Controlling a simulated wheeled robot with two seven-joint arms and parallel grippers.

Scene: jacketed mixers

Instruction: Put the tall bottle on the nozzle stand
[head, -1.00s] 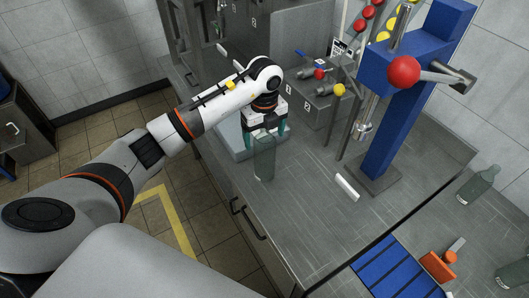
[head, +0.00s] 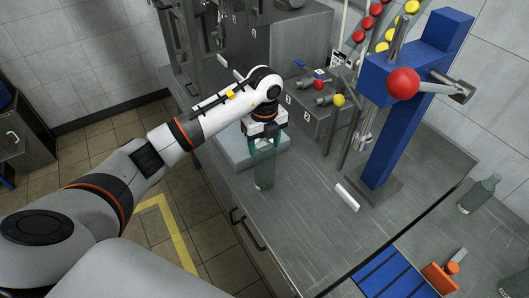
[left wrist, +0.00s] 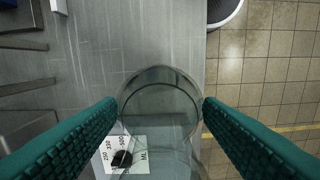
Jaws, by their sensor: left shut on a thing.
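The tall bottle (head: 264,172) is clear greenish glass. It hangs upright below my left gripper (head: 265,147) at the counter's left front edge. My left gripper is shut on its upper part. In the left wrist view the bottle (left wrist: 160,98) shows as a round glass outline between the two green fingers. I cannot tell whether its base touches the counter. Two nozzle-like valves, one with a red knob (head: 319,84) and one with a yellow knob (head: 339,100), stick out of a grey box. I cannot tell which part is the nozzle stand. My right gripper is not in view.
A blue post (head: 392,130) with a red-ball lever stands right of centre. A white bar (head: 347,197) lies on the counter (head: 300,225).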

